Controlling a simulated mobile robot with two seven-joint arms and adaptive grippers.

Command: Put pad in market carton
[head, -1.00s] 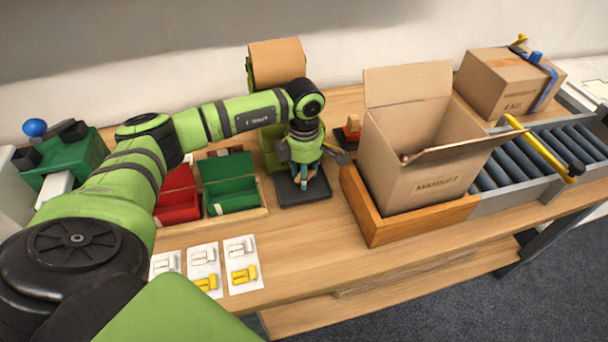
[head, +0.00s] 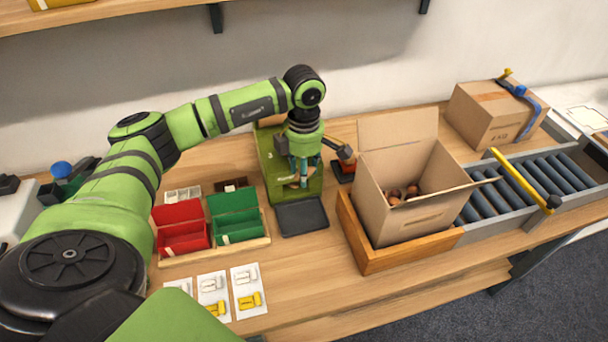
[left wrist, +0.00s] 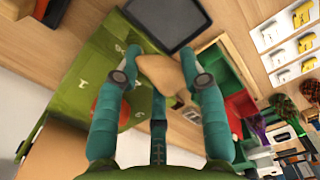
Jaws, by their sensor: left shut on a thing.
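In the head view the left gripper (head: 304,172) hangs in front of the green paper dispenser, above and behind the dark tray (head: 302,217). The pad is mostly hidden by the fingers there. The market carton (head: 405,222) stands open to the right of the gripper, with several brown chestnuts (head: 402,194) inside. My right gripper is out of view.
The carton sits in a wooden frame (head: 385,257) beside the roller conveyor (head: 490,203). A closed box (head: 492,112) stands behind the conveyor. Red (head: 182,238) and green (head: 236,228) bins and cards with clips (head: 248,290) lie left of the dark tray.

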